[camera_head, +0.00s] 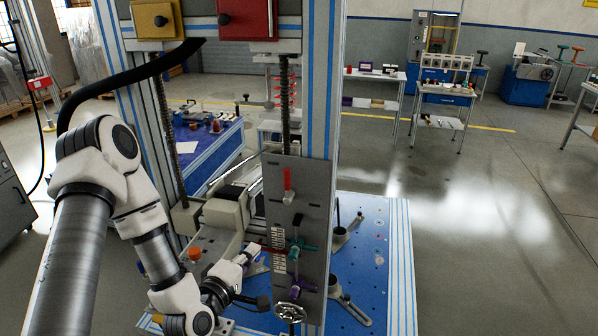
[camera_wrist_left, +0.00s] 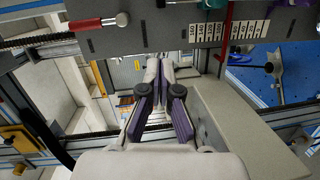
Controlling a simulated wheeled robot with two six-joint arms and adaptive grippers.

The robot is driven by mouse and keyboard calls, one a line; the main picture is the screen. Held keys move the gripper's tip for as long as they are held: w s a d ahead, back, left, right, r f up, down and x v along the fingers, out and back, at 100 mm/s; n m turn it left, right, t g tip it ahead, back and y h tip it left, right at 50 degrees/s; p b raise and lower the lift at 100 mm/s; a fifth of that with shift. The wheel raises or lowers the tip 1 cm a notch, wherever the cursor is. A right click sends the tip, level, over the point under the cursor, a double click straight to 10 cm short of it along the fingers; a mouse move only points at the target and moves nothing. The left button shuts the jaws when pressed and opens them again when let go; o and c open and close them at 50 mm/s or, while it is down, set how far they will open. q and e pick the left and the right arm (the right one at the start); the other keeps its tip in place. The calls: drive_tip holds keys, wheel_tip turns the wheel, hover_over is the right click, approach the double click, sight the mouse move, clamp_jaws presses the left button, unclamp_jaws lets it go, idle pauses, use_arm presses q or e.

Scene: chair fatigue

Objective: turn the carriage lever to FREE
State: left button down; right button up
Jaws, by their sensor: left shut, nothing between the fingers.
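A grey upright panel (camera_head: 288,170) on the machine's front carries several levers; I cannot tell which is the carriage lever, and no FREE marking is readable. A red-handled lever (camera_head: 288,186) is near its top, also in the left wrist view (camera_wrist_left: 98,22). Lower are a teal handle (camera_head: 298,248) and a purple handle (camera_head: 302,284), beside a column of white labels (camera_head: 278,245). My right gripper is not in view.
A blue slotted base plate (camera_head: 385,240) with clamps lies to the right. A blue table (camera_head: 205,150) with small parts is behind. Open floor is at the right.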

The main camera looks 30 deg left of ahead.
use_arm(q)
drive_tip(key=n+y+p, duration=0.2)
drive_tip(key=p, duration=0.1)
approach(287, 185)
drive_tip(key=s+a+f, duration=0.2)
drive_tip(key=s+a, duration=0.1)
drive_tip(key=a, duration=0.2)
wheel_tip(287, 185, up, 2)
drive_tip(key=s+a+t, duration=0.1)
drive_tip(key=s+a, duration=0.1)
use_arm(e)
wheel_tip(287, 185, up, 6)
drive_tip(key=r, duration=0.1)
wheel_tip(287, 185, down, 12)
drive_tip(key=b, duration=1.1)
use_arm(q)
drive_tip(key=w+d+p, duration=0.1)
drive_tip(key=w, duration=0.3)
drive_tip(key=w+p, duration=0.2)
drive_tip(key=w, duration=0.2)
drive_tip(key=w+d+p, duration=0.1)
drive_tip(key=w+p, duration=0.1)
drive_tip(key=w, duration=0.2)
drive_tip(key=shift+w+d, duration=0.3)
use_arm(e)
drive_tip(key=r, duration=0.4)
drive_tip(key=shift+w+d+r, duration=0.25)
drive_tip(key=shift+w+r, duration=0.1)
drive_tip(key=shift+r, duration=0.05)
